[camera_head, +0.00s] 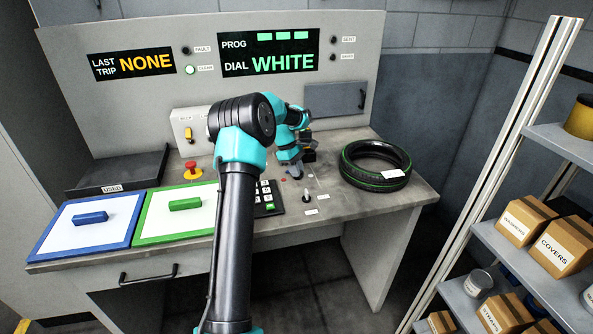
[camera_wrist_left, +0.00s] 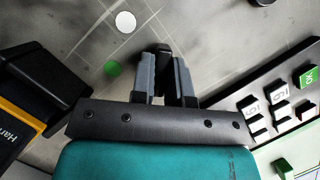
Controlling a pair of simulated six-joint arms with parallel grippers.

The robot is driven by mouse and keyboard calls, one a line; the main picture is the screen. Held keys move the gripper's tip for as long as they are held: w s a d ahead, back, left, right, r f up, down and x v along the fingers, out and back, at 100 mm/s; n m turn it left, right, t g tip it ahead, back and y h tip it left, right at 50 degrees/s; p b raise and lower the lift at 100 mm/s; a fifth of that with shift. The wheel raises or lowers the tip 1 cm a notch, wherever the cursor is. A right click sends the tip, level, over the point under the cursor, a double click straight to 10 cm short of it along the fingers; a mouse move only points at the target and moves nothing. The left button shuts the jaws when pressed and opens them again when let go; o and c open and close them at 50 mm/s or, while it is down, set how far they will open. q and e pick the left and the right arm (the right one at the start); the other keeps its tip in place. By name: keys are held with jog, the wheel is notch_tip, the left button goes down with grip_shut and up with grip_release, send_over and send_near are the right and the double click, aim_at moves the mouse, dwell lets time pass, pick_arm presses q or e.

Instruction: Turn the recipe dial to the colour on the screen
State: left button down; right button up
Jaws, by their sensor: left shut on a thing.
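The screen (camera_head: 268,52) reads "PROG" with green bars beside it, and "DIAL WHITE" below. My left gripper (camera_head: 292,174) points down at the desk between the keypad and the tyre. In the left wrist view its fingers (camera_wrist_left: 166,78) are shut on the dark recipe dial (camera_wrist_left: 163,48), mostly hidden between them. A green dot (camera_wrist_left: 113,68) and a white dot (camera_wrist_left: 125,21) lie on the desk beside the dial. A red dot (camera_head: 284,180) shows by the gripper in the head view. My right gripper is out of view.
A keypad (camera_head: 268,197) lies close to the gripper, and a black tyre with green stripes (camera_head: 376,168) lies to the right. A small upright switch (camera_head: 306,197) stands in front. A red button (camera_head: 193,168) and blue and green lidded trays are left.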

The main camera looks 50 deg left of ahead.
pick_arm(q)
jog(key=m+g, duration=0.1)
jog(key=m, duration=0.2)
jog(key=m+g, duration=0.2)
jog(key=m, duration=0.2)
jog(key=shift+w+f, duration=0.1)
jog(key=m+g, duration=0.1)
jog(key=m, duration=0.2)
jog(key=m+g+y, duration=0.1)
jog(key=m, duration=0.2)
jog(key=shift+w+d+m+y, duration=0.1)
jog(key=shift+d+m+y, duration=0.05)
jog(key=shift+m+y, duration=0.2)
jog(key=m+y, duration=0.1)
jog(key=m, duration=0.2)
jog(key=m+y, duration=0.1)
jog(key=m, duration=0.2)
jog(key=shift+d+g, duration=0.1)
jog(key=shift+g, duration=0.3)
jog(key=m+y, duration=0.1)
jog(key=m, duration=0.2)
jog(key=m+y, duration=0.2)
jog(key=m, duration=0.2)
jog(key=shift+t, duration=0.3)
jog(key=c, duration=1.1)
grip_release()
jog(key=v, duration=1.7)
jog(key=shift+r, duration=0.3)
